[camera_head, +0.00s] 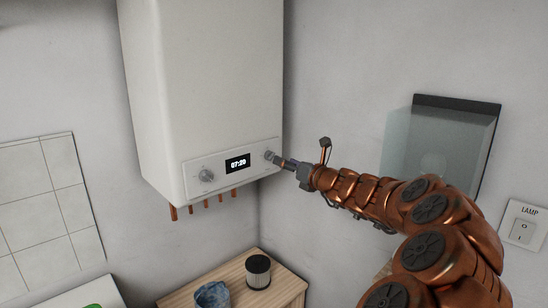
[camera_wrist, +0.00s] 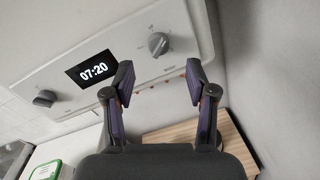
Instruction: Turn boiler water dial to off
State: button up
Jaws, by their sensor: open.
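The white boiler (camera_head: 205,85) hangs on the wall, with a control panel along its lower front. The panel has a dark display reading 07:20 (camera_head: 237,163), a left dial (camera_head: 206,176) and a right dial (camera_head: 269,155). Which dial is for water cannot be read. In the wrist view, the right dial (camera_wrist: 158,44) is ahead of my gripper (camera_wrist: 158,75), between the directions of its two fingers and apart from them. The left dial (camera_wrist: 45,98) is at the far left. My gripper (camera_head: 279,160) is open and empty, close to the right dial in the head view.
Copper pipes (camera_head: 205,205) stick out under the boiler. A wooden cabinet (camera_head: 205,284) below holds a dark ribbed canister (camera_head: 258,271) and a blue patterned cup (camera_head: 212,296). A glass-fronted box (camera_head: 440,145) and a lamp switch (camera_head: 523,224) are on the right wall.

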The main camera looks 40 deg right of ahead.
aim_at(273, 157)
jog(key=shift+w+d+p, duration=0.15)
jog(key=shift+w+p, duration=0.15)
jog(key=shift+w, duration=1.3)
jog(key=shift+w+d+p, duration=0.15)
jog(key=shift+w+p, duration=0.15)
jog(key=shift+w, duration=1.25)
grip_shut()
